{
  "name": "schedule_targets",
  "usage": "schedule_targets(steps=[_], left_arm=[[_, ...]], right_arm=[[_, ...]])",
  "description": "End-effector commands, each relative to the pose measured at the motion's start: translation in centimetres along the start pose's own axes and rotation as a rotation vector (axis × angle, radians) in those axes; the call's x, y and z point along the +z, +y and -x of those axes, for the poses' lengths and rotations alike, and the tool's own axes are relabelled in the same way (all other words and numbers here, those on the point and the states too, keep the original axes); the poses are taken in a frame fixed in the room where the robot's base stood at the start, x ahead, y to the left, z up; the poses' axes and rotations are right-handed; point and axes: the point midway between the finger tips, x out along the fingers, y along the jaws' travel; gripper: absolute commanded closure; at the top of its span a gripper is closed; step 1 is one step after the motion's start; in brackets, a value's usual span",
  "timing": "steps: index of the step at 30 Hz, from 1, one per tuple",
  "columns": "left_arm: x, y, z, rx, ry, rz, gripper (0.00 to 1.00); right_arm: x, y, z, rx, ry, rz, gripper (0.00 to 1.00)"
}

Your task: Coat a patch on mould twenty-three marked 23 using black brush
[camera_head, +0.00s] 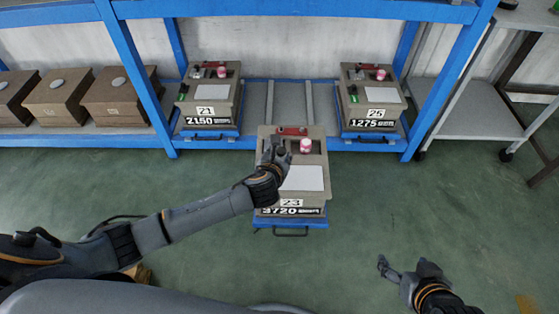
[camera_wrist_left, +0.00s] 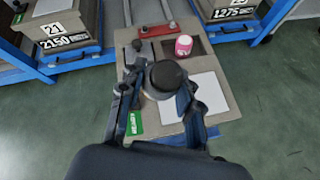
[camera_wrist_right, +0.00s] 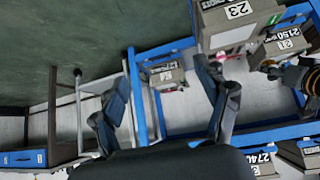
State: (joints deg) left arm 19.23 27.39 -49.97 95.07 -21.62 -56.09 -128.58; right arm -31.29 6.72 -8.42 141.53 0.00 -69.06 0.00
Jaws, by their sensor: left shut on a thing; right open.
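Mould 23 (camera_head: 262,180) is a brown block on a blue pulled-out tray, its label reading 23 and 3720. A white flat patch (camera_head: 305,178) lies on its top; it also shows in the left wrist view (camera_wrist_left: 190,95). My left gripper (camera_head: 274,150) is over the mould's left part, shut on a dark, round-ended thing (camera_wrist_left: 168,77), seemingly the black brush. Its lower end is hidden. A pink-and-white jar (camera_wrist_left: 184,46) stands in a recess behind the patch. My right gripper (camera_head: 406,272) is open and empty, above the floor to the right of the mould.
Mould 21 (camera_head: 208,92) and mould 25 (camera_head: 372,95) sit on the blue rack (camera_head: 270,85) behind, left and right. Mould 23 also has a red bar (camera_wrist_left: 158,30) and a green label (camera_wrist_left: 135,123). A grey cart (camera_head: 480,85) stands right. Green floor is free in front.

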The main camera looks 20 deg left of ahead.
Motion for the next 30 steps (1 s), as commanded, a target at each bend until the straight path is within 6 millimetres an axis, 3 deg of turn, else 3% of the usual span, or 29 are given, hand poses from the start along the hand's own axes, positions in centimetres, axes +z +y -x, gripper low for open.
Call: schedule_targets(steps=[14,30], left_arm=[[-0.9,-0.3,-0.6,-0.001,0.000,0.000,0.98],[-2.0,-0.7,-1.2,-0.001,0.000,0.000,0.98]], right_arm=[[-6.6,-0.9,-0.4,-0.019,0.325,0.005,0.25],[-14.0,-2.0,2.5,-0.045,0.748,0.004,0.25]])
